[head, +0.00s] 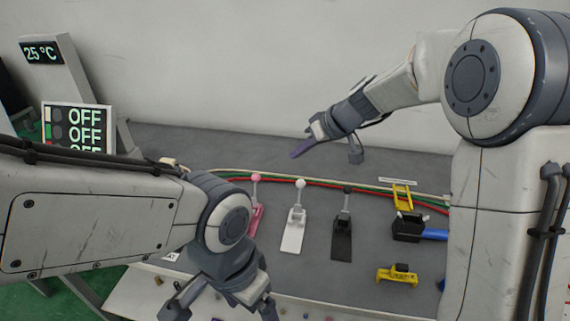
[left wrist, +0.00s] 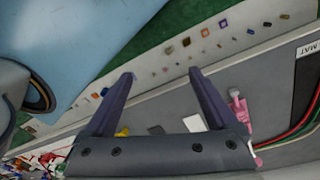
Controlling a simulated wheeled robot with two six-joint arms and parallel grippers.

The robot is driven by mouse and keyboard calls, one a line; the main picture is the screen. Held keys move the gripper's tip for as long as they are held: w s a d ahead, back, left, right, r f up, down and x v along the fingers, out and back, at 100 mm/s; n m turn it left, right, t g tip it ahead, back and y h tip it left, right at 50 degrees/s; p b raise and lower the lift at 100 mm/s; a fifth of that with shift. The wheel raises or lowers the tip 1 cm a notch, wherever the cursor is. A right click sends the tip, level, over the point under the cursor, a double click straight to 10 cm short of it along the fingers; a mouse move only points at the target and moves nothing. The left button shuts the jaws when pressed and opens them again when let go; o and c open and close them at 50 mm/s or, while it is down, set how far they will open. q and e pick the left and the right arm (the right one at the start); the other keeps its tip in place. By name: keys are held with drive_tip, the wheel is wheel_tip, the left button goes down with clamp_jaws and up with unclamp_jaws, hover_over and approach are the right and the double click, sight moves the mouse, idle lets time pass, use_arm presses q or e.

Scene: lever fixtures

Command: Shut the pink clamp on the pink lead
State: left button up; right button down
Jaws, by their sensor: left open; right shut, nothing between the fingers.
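The pink clamp (head: 254,219) stands on the grey bench, left of a white and a black clamp, with its ball-topped lever upright. The left arm partly hides its base; it also shows in the left wrist view (left wrist: 239,108). I cannot make out a pink lead apart from the clamp. My left gripper (head: 221,312) is open and empty, nearer the front edge and apart from the clamp. In the left wrist view its fingers (left wrist: 160,88) are spread, with the clamp right of them. My right gripper (head: 300,151) is shut and empty, above the back of the bench.
The white clamp (head: 293,234) and black clamp (head: 342,243) stand right of the pink one. Green, red and cream cables (head: 320,184) run behind them. A yellow tool (head: 397,275) and a black block with a blue handle (head: 407,229) lie at the right. Signs stand at left.

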drive_tip(key=shift+w+v, duration=0.15)
drive_tip(key=shift+v, duration=0.65)
drive_tip(key=shift+w+v, duration=0.1)
drive_tip(key=shift+v, duration=0.7)
use_arm(q)
drive_tip(key=shift+c, duration=0.3)
use_arm(e)
drive_tip(key=shift+d, duration=0.1)
use_arm(q)
drive_tip(key=c, duration=0.5)
clamp_jaws()
use_arm(e)
drive_tip(key=s+a+f+g, duration=0.1)
drive_tip(key=s+a, duration=0.1)
drive_tip(key=s, duration=0.3)
drive_tip(key=s+a+f+g+h, duration=0.1)
drive_tip(key=s+a, duration=0.1)
drive_tip(key=s, duration=0.3)
drive_tip(key=s+a+f+g, duration=0.1)
drive_tip(key=s+a, duration=0.2)
drive_tip(key=s, duration=0.3)
drive_tip(key=s+d+f+g+h, duration=0.1)
drive_tip(key=s+d+f+h, duration=0.1)
drive_tip(key=s, duration=0.7)
drive_tip(key=s+d+f+h, duration=0.2)
drive_tip(key=s+d+f, duration=0.1)
drive_tip(key=s, duration=0.6)
drive_tip(key=shift+n+g, duration=0.3)
drive_tip(key=shift+g, duration=0.1)
drive_tip(key=shift+d, duration=0.15)
